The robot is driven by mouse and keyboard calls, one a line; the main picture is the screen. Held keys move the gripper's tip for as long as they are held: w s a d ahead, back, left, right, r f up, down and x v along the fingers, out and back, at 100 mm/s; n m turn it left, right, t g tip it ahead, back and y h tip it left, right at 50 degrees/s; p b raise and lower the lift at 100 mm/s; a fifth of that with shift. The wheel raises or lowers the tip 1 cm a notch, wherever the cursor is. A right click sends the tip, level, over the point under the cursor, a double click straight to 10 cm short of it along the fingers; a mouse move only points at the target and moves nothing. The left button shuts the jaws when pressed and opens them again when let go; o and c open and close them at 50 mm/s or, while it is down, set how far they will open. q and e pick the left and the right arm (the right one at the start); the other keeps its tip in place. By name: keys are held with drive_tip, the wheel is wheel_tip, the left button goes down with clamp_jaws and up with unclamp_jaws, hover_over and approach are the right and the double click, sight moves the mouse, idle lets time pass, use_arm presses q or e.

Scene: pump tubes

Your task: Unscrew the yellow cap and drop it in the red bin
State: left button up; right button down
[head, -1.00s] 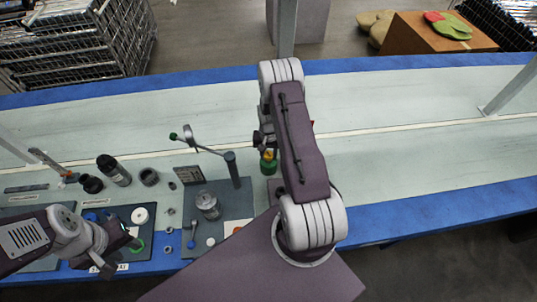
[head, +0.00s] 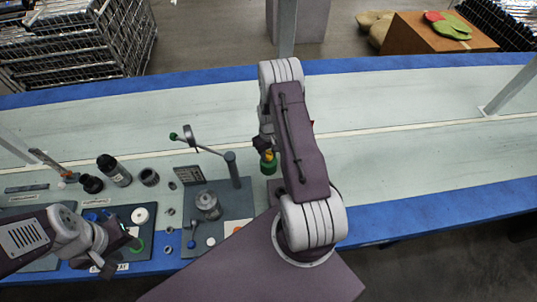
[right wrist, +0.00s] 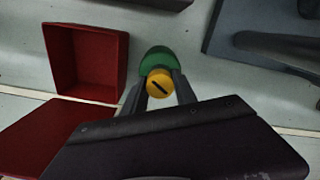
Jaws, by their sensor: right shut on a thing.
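The yellow cap (right wrist: 160,83) sits between the two fingers of my right gripper (right wrist: 160,85), which is shut on it. Just beyond it in the right wrist view is a green round body (right wrist: 157,60). The head view shows the yellow cap (head: 269,156) above the green body (head: 268,167), partly hidden by my right arm. The red bin (right wrist: 86,62) stands open and empty-looking at the left of the right wrist view; my arm mostly hides it in the head view. My left gripper (head: 120,255) is at the left front of the table, its fingers too small to judge.
A grey post with a lever (head: 232,170) stands on a dark mat left of my right gripper. Black bottles (head: 115,172), small jars, rings and a white round piece (head: 140,215) lie further left. The table beyond and to the right is clear.

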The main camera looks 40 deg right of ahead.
drive_tip(key=n, duration=0.3)
drive_tip(key=c, duration=1.2)
unclamp_jaws()
drive_tip(key=shift+c, duration=0.2)
